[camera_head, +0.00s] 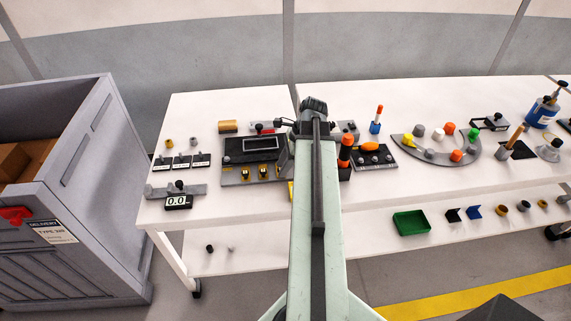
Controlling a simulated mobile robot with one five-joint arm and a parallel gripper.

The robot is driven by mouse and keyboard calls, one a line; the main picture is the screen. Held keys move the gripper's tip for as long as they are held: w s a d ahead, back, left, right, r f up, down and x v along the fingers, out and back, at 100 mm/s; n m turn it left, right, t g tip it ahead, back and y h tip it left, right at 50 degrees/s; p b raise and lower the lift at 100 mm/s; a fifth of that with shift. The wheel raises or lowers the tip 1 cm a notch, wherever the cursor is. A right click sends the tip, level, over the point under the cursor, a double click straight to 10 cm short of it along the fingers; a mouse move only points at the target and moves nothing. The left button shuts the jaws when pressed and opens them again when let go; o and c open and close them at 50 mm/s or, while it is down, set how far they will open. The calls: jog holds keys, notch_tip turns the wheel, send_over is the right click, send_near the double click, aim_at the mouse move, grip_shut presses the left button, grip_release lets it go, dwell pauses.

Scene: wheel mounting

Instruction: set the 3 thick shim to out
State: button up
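My arm reaches from the bottom centre over the white table (225,105). My gripper (314,106) is at its far end, small and dark, seen from behind, so its fingers cannot be made out. Three small black-and-white labelled pieces (181,161) stand in a row on the left of the table, left of my gripper. Their labels are too small to read, and I cannot tell which thing is the 3 thick shim. A dark fixture (250,150) with small yellow parts on its front edge lies left of my arm, partly hidden by it.
A grey rail with a "0.0" readout (178,202) sits at the table's front left. An orange-topped post (345,150) stands close right of my arm. A grey arc tray (437,157) with coloured knobs is further right. A grey delivery crate (85,190) stands left.

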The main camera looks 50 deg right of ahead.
jog(key=shift+o, duration=0.2)
jog(key=shift+d+r+p, duration=0.1)
jog(key=shift+r+p, duration=0.2)
jog(key=p+v, duration=0.6)
jog(key=v, duration=0.1)
jog(key=shift+p, duration=0.3)
jog(key=shift+s+d, duration=0.1)
